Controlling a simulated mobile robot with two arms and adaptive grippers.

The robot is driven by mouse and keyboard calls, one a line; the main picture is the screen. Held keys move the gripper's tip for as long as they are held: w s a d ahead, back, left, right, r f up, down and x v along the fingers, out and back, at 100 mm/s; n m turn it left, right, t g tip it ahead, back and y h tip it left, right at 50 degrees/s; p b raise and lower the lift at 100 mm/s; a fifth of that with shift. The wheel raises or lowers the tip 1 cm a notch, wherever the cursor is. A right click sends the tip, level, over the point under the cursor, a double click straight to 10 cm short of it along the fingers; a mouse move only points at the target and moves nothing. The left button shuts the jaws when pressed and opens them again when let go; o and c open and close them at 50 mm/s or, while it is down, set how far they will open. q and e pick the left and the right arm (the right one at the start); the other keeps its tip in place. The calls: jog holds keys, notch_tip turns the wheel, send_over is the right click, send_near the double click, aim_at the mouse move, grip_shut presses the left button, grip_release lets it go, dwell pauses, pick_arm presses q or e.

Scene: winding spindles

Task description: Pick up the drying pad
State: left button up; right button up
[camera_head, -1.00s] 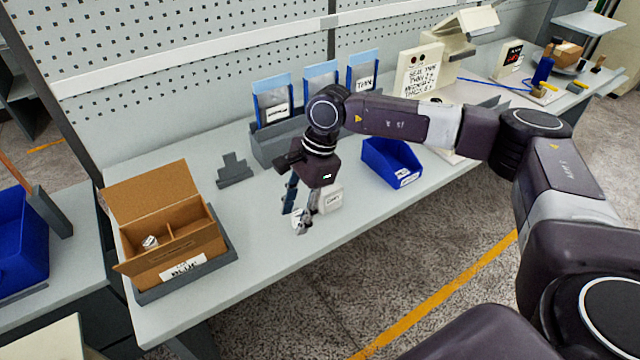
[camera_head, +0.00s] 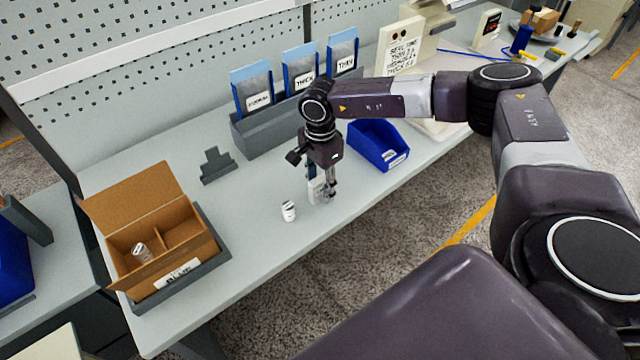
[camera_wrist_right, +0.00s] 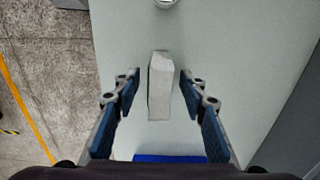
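The drying pad appears to be the small white block (camera_wrist_right: 160,86) on the grey table. In the right wrist view it lies between the two blue-padded fingers of my right gripper (camera_wrist_right: 158,92), with a gap on each side. In the head view my right gripper (camera_head: 322,190) points down over the block (camera_head: 314,190), which is partly hidden by the fingers. The right gripper is open. No left gripper shows.
A small white cylinder (camera_head: 289,211) stands close left of the gripper. A divided cardboard box (camera_head: 165,262) holds another cylinder at the left. A blue bin (camera_head: 378,146) is to the right. A grey rack (camera_head: 262,132) with labelled packets is behind.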

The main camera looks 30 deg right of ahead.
grip_shut()
pick_arm(q)
jog(key=shift+s+a, duration=0.1)
jog(key=shift+s, duration=0.25)
jog(key=shift+f, duration=0.1)
